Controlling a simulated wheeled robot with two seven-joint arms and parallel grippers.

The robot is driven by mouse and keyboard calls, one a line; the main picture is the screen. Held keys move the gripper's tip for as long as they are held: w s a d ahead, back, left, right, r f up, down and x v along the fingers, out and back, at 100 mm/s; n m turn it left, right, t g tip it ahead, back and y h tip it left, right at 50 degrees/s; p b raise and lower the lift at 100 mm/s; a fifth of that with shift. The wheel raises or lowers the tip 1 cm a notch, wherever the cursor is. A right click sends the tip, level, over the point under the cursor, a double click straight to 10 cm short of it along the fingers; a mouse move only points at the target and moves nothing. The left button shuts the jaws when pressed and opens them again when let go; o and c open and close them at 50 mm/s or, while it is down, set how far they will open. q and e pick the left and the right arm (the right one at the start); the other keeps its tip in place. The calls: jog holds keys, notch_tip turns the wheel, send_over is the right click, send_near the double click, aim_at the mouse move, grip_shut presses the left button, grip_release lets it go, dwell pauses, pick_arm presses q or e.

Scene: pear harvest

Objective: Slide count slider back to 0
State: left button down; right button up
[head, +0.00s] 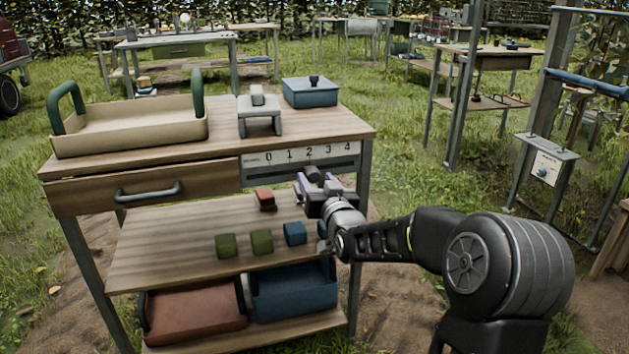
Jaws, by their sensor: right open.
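The count slider's panel (255,170) is a pale plate on the front of the wooden workbench, marked 0 to 4 from left to right. Its dark knob (313,173) sits below the numerals, near the 2. My right gripper (312,183) is open at the knob, with purplish fingers pointing toward the panel. I cannot tell whether the fingers touch the knob or are around it. The gripper and wrist hide part of the panel's lower edge. My left gripper is not in view.
A tray with green handles (130,142), a grey stand (259,122) and a blue lidded box (310,97) stand on top. A drawer (90,193) is left of the panel. Red, green and blue blocks lie on the shelf (165,250); red (195,328) and blue (295,308) bins stand below.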

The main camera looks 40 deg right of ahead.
jog(key=shift+x, duration=0.9)
jog(key=shift+c, duration=0.4)
grip_shut()
dwell(0.4)
